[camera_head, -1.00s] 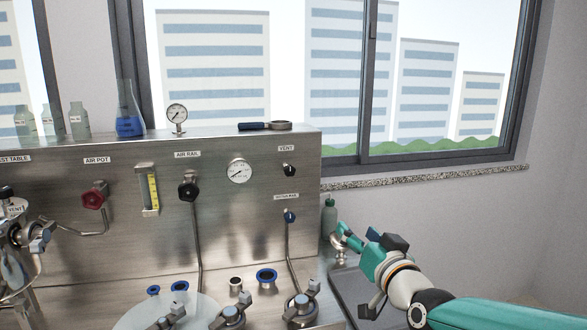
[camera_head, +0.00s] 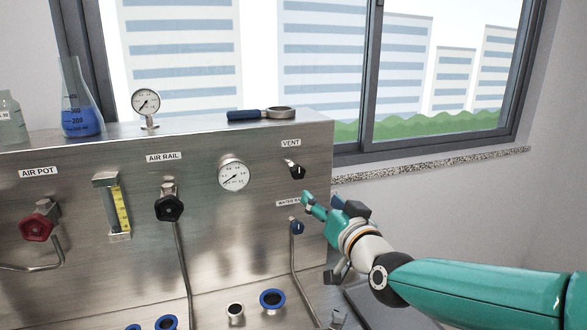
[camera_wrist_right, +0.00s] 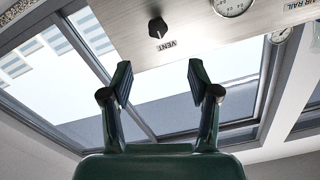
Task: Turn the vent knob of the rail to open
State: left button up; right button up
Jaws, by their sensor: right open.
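The vent knob (camera_head: 297,171) is a small black knob on the right part of the steel panel, just under the VENT label (camera_head: 291,143). In the right wrist view the black knob (camera_wrist_right: 157,27) stands beyond the fingertips, above the upside-down VENT label. My right gripper (camera_head: 318,203) is teal and sits below and to the right of the knob, apart from it. In the right wrist view its two fingers (camera_wrist_right: 158,85) are spread with nothing between them. My left gripper is not in view.
A black air rail knob (camera_head: 168,207), a round gauge (camera_head: 234,175) and a red air pot knob (camera_head: 37,226) are further left. A blue-handled clamp-like tool (camera_head: 262,114) lies on the ledge.

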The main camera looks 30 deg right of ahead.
aim_at(299, 173)
jog(key=p+x, duration=0.2)
jog(key=x, duration=0.5)
jog(key=p+x, duration=0.3)
jog(key=x, duration=0.4)
jog(key=shift+w+d+r, duration=0.1)
jog(key=shift+w+d, duration=0.1)
jog(key=shift+d, duration=0.1)
jog(key=shift+p+x, duration=0.35)
jog(key=shift+x, duration=0.4)
jog(key=c, duration=1.1)
jog(key=shift+d, duration=0.15)
grip_shut()
